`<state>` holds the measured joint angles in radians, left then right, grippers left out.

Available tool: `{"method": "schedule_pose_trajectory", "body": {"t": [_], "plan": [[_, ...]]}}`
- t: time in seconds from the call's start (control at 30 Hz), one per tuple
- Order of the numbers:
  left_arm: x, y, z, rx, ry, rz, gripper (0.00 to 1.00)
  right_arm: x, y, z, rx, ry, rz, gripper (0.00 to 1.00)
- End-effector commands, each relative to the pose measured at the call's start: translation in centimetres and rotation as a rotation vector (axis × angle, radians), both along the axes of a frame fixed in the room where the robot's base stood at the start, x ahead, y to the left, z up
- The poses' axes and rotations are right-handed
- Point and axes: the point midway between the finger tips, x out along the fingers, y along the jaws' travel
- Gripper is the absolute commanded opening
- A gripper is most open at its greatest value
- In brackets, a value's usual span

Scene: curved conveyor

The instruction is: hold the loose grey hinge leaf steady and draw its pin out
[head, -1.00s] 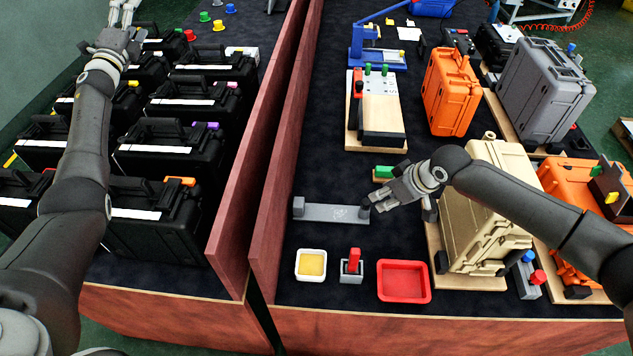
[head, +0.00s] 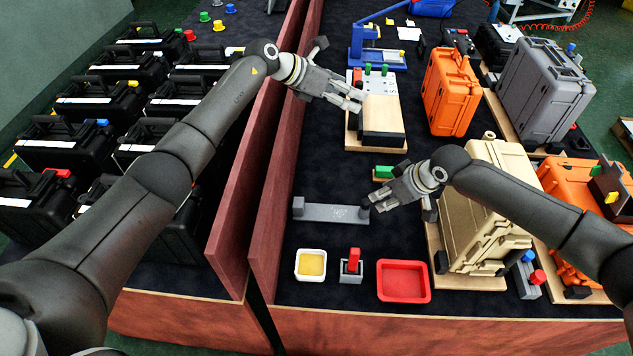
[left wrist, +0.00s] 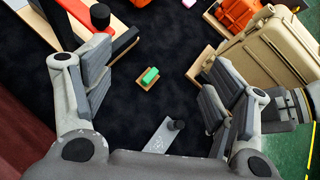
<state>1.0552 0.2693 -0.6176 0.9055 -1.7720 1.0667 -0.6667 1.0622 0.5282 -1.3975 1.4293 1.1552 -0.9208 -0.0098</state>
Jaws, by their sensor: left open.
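The grey hinge leaf (head: 332,213) lies flat on the dark table top, with a raised grey block at its left end. A dark upright pin (head: 365,202) stands at its right end; leaf (left wrist: 158,138) and pin (left wrist: 176,124) also show in the left wrist view. My right gripper (head: 374,206) is low beside the pin end; whether its fingers are apart or touch the pin is unclear. My left gripper (head: 357,97) is open and empty, above and beyond the leaf. Its two spread fingers frame the left wrist view (left wrist: 155,95).
A green block (head: 384,172) on a small wooden base lies beyond the leaf. A yellow-filled white tray (head: 298,268), a red-handled grey block (head: 351,267) and a red tray (head: 428,284) stand in front. A tan case (head: 478,215) stands right. A wooden partition (head: 262,220) runs left.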

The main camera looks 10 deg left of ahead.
Motion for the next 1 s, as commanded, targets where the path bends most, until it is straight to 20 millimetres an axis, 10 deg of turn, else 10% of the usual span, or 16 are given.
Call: {"method": "schedule_pose_trajectory", "body": {"t": [0.33, 1.0], "plan": [[-9.9, 1.2, -15.1, 0.712, 0.156, -0.424, 0.79, 0.0, 0.0, 0.0, 0.000, 0.000, 0.000, 0.36], [-13.3, 4.3, -23.8, 0.965, 0.236, -0.568, 0.79, 0.0, 0.0, 0.0, 0.000, 0.000, 0.000, 0.36]]}}
